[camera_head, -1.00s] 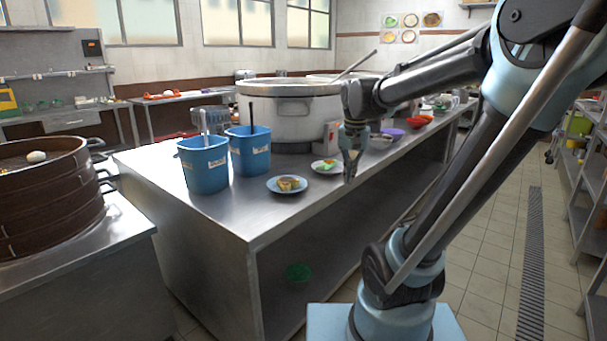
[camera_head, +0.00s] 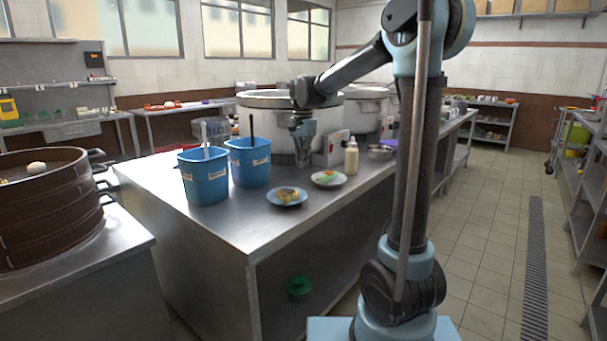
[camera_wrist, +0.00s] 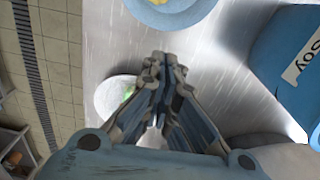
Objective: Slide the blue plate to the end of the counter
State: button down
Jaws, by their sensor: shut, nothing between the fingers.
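The blue plate (camera_head: 289,204) lies on the steel counter (camera_head: 232,221) near its front edge, with yellowish-brown food on it. It also shows, cut off, at the top edge of the wrist view (camera_wrist: 182,20). My gripper (camera_head: 303,164) is shut and empty, pointing down over the counter beyond the blue plate. In the wrist view my fingertips (camera_wrist: 161,60) are together, just below the blue plate in the picture and apart from it. The counter's near end is at the lower left of the head view.
A white plate (camera_head: 340,180) with green and orange food sits right of the blue plate. Two blue bins (camera_head: 204,180) (camera_head: 249,163) stand to its left. A large pot (camera_head: 270,120) and a sauce bottle (camera_head: 351,158) stand behind. The counter's near corner is clear.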

notch_tip(320, 180, down, 9)
jog(key=shift+f, duration=0.1)
dwell(0.4)
